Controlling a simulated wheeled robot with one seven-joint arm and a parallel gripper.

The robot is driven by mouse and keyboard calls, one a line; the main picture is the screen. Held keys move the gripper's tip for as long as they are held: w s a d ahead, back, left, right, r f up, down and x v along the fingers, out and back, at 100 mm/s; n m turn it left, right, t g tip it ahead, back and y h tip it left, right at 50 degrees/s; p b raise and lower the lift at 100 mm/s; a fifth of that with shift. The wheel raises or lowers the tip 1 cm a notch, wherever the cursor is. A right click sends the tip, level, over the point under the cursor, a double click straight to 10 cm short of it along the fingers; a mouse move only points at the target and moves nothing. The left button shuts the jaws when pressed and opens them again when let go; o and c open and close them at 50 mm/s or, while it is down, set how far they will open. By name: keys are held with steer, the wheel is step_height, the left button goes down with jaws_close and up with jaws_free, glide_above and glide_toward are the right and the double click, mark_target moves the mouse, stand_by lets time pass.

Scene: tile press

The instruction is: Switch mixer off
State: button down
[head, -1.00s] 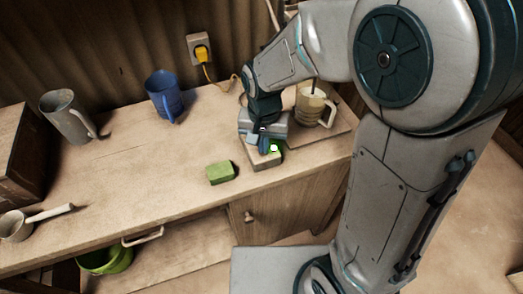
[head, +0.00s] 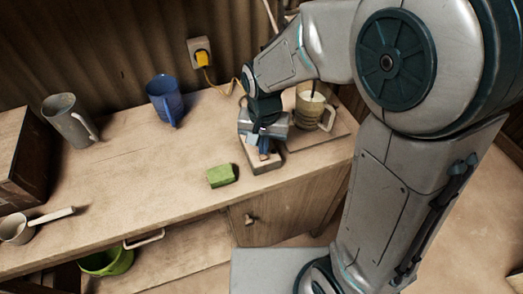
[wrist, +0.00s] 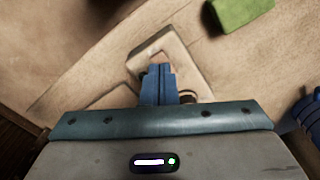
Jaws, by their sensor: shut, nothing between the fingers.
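The mixer's cream mug (head: 313,108) stands on a flat board at the right end of the counter, with a thin rod reaching down into it. A pale switch box (head: 266,167) lies in front of the board. My gripper (head: 264,152) points down at the box, its blue fingers shut and empty. In the wrist view the fingertips (wrist: 158,70) are at the top of the box (wrist: 180,48), over a small brownish part that looks like the switch. The fingers hide part of it, and I cannot tell whether they touch. No green light shows on the box.
A green block (head: 221,175) lies left of the box. A blue mug (head: 165,98) and a grey mug (head: 66,120) stand farther left. A yellow plug (head: 202,57) with its cord is in the wall socket. The counter's middle is clear.

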mark_target(264, 157)
step_height(264, 157, up, 5)
steer(key=p, duration=0.3)
steer(key=shift+d, duration=0.1)
stand_by(0.5)
steer(key=s+d+r+n+t, duration=0.1)
steer(key=s+d+r, duration=0.3)
steer(key=d, duration=0.3)
steer(key=s+d+r+t, duration=0.2)
steer(key=s+d+r, duration=0.3)
steer(key=s+d, duration=0.1)
steer(key=shift+d+n, duration=0.4)
steer(key=shift+d, duration=0.2)
